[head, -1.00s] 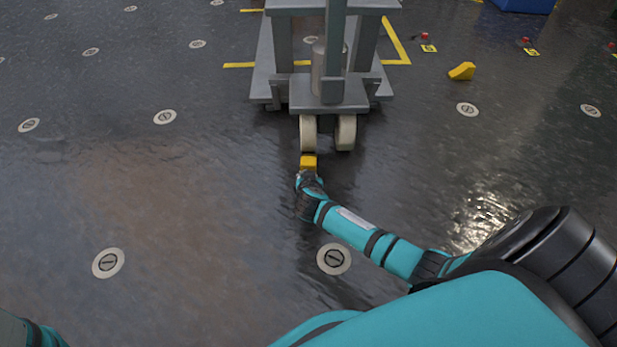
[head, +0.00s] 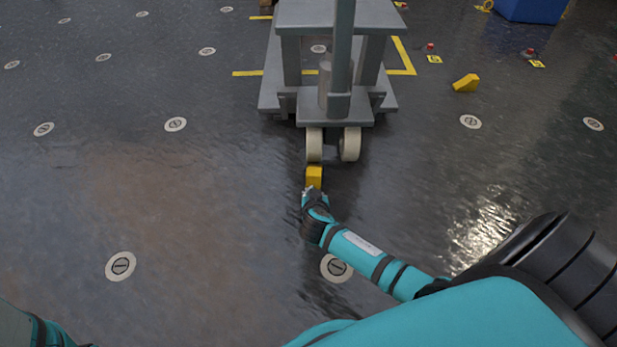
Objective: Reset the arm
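My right arm, teal with black bands, reaches from the lower right toward the middle of the head view. Its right gripper (head: 312,193) is low over the floor, just in front of a yellow block (head: 314,176). The block is by the left front wheel (head: 314,145) of a grey cart. The fingers are small and partly hidden, so I cannot tell whether they touch or hold the block. Of my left arm only a teal part shows at the lower left corner; its gripper is out of view.
The grey wheeled cart (head: 290,103) stands ahead on yellow floor markings (head: 404,55). Another yellow wedge block (head: 466,83) lies to its right. A blue container (head: 533,8) is at the upper right. Small red items with yellow tags stand beyond. The dark floor at left is clear.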

